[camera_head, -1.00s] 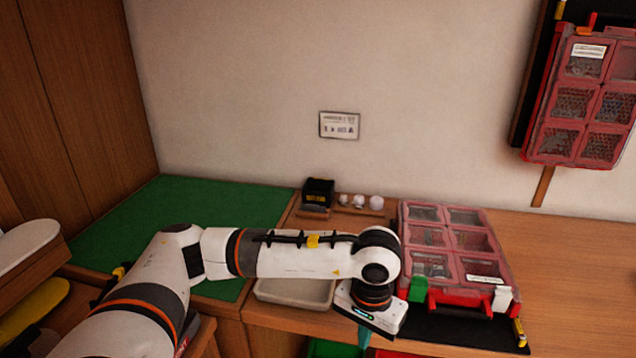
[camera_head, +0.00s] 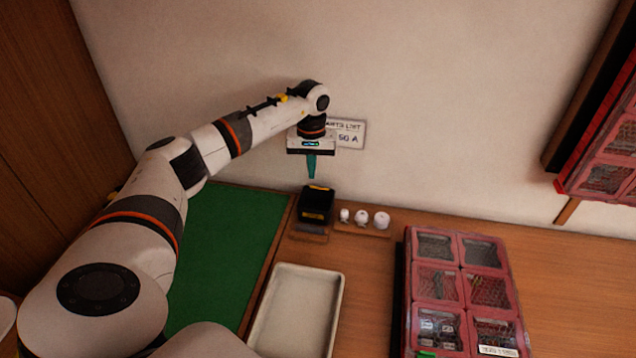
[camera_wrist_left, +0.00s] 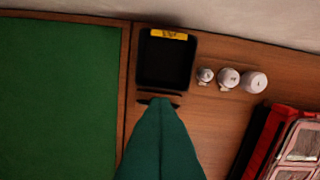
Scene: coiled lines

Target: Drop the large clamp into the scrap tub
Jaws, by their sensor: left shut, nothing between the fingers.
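My left gripper (camera_head: 311,168) has teal fingers, shut and empty, pointing down near the back wall. In the head view it appears just above a small black tub (camera_head: 318,202) with a yellow label at the back of the bench. The left wrist view shows the shut fingers (camera_wrist_left: 158,104) with their tip close to the lower edge of the black tub (camera_wrist_left: 143,65). Its inside is dark and I make out nothing in it. I cannot read its label, so I cannot tell if it is the scrap tub. I see no large clamp. My right gripper is not in view.
Several small white pieces (camera_head: 362,217) stand on a wooden strip right of the tub. A pale empty tray (camera_head: 338,290) lies in front. A red compartment case (camera_head: 408,270) stands to the right. A green mat (camera_head: 235,240) lies left, clear where visible. The wall (camera_head: 440,110) is close behind.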

